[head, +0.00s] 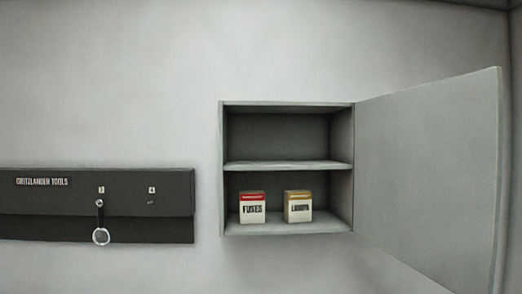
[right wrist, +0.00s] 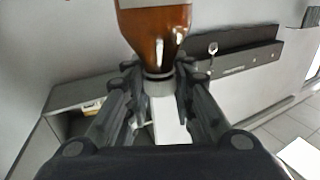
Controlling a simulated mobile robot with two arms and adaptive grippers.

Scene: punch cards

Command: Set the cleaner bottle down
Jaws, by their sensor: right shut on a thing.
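The cleaner bottle (right wrist: 154,28) is amber brown with a pale label at the top edge of the right wrist view. Its neck points down in that picture, and its upper part is cut off by the frame. My right gripper (right wrist: 160,82) is shut on the bottle at its neck, with a finger on each side. A white part (right wrist: 168,122) shows below the neck between the fingers. Neither the bottle nor a gripper shows in the head view. My left gripper is in neither view.
An open grey wall cabinet (head: 288,166) has an empty upper shelf. A fuses box (head: 252,209) and a second small box (head: 298,208) stand on its lower level. Its door (head: 430,170) swings out right.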

